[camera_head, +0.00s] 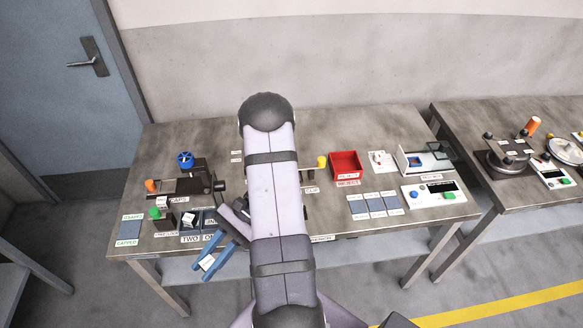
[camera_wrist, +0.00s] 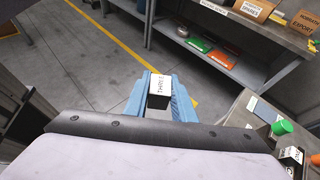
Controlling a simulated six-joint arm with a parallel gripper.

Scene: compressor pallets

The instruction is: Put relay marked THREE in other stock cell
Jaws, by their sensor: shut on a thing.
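My gripper (camera_head: 204,260) has blue fingers and is shut on a dark relay (camera_head: 208,263) with a white top. In the wrist view the relay (camera_wrist: 159,88) sits between both fingers (camera_wrist: 158,100), and its white label appears to read THREE. The gripper is above the table's front edge, at left of centre. Behind it are dark blue cells (camera_head: 208,218) with labels reading TWO and apparently ONE. Another white-topped block (camera_head: 189,219) stands at the left cell. My arm and gripper hide part of this area, so I cannot tell which cell is free.
A green-knobbed fixture (camera_head: 158,214) and a blue-handwheel device (camera_head: 186,165) stand left and behind. A blue pad (camera_head: 130,229) lies at the table's left end. A red bin (camera_head: 346,165) and several blue pads (camera_head: 373,204) are at right. My arm covers the table's middle.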

